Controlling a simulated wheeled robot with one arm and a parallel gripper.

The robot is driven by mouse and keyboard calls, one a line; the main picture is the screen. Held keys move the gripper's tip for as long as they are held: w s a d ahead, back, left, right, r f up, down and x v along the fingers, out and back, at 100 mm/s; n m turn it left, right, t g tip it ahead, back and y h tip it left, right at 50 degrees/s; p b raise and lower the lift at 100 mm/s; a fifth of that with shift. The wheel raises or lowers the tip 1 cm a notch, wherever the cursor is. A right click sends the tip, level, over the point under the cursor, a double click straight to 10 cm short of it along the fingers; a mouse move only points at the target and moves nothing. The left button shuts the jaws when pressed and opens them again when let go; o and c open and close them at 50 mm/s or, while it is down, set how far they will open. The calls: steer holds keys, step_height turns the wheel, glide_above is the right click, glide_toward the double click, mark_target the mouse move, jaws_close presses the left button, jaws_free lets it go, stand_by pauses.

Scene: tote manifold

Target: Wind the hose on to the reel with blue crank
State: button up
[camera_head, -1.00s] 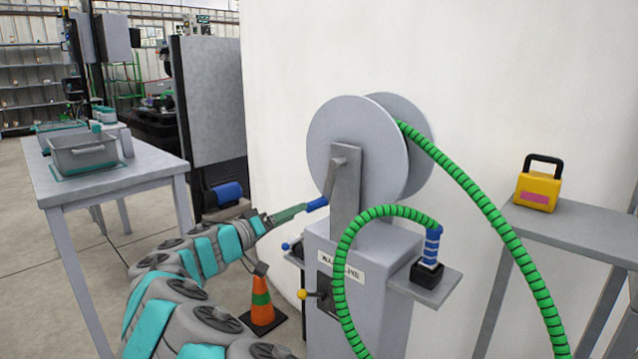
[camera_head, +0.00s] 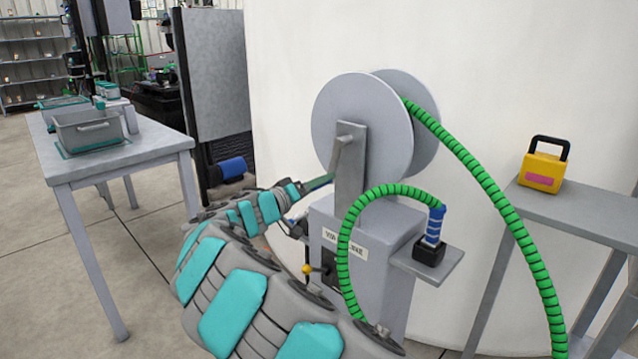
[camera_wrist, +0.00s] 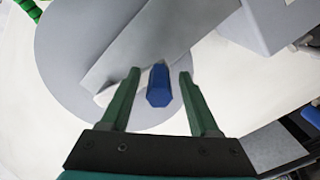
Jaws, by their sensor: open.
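The grey reel (camera_head: 362,128) stands on a grey labelled cabinet (camera_head: 330,215). Its grey crank arm (camera_head: 343,148) hangs down to the left of the post. The blue crank handle (camera_wrist: 159,88) shows in the wrist view between the two green fingers of my gripper (camera_wrist: 159,75). The fingers are open, with a gap on each side of the handle. In the head view my gripper (camera_head: 318,183) is at the crank's lower end, and the blue handle is hidden there. The green hose (camera_head: 485,185) comes off the reel's top, and its blue-banded end (camera_head: 433,225) stands in a black socket (camera_head: 429,251).
A yellow box with a black handle (camera_head: 542,170) sits on the grey table (camera_head: 580,213) at right. A grey tote (camera_head: 88,132) stands on the left table (camera_head: 120,160). A yellow-knobbed lever (camera_head: 307,269) is on the cabinet, close to my arm.

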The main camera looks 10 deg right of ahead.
jaws_close()
stand_by(0.3)
stand_by(1.1)
